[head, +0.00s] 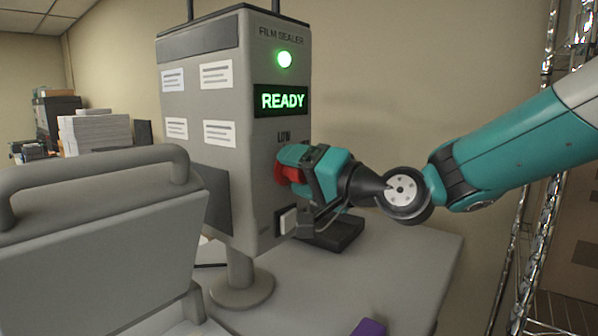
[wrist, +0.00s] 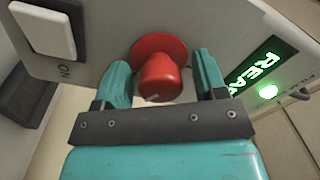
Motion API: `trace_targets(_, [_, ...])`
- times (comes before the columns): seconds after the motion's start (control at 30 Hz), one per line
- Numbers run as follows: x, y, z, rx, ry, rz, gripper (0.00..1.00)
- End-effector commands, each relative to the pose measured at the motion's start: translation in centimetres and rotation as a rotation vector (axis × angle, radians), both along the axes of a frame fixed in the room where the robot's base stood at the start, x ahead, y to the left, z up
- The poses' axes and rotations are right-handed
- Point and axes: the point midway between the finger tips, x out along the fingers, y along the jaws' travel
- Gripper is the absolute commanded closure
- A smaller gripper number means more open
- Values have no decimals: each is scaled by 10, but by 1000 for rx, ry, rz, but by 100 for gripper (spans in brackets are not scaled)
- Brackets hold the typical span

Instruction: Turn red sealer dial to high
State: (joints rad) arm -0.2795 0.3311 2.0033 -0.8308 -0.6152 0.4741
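The red dial (wrist: 160,78) is a round knob on a wider red base on the film sealer's grey front. A small pale mark shows on its near edge in the wrist view. My gripper (wrist: 163,80) is open, with one teal finger on each side of the knob and a gap to each. In the head view my gripper (head: 300,172) is at the sealer (head: 205,115) front and hides most of the red dial (head: 287,172). A label above the dial seems to read LOW. Any HIGH label is hidden.
A green READY display (head: 281,100) and a lit green lamp (head: 284,59) are above the dial. A white rocker switch (head: 287,221), marked ON in the wrist view, is below it. A grey handled machine (head: 100,240) stands at left. A wire rack (head: 535,200) is at right.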

Motion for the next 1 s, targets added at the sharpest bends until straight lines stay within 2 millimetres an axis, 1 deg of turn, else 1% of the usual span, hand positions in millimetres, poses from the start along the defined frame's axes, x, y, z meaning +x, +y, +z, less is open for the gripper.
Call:
trace_targets(0.27, [-1, 0, 0, -1, -1, 1, 35])
trace_targets(0.37, [-4, -5, -2, 0, -1, -1, 35])
trace_targets(0.43, [-9, -13, -3, 0, -2, -2, 35])
trace_targets(0.57, [-25, -36, -6, 1, -3, -6, 35])
trace_targets(0.9, [-77, -106, -9, 1, -3, -9, 35])
trace_targets(1.0, [-90, -121, -9, 0, -3, -6, 35])
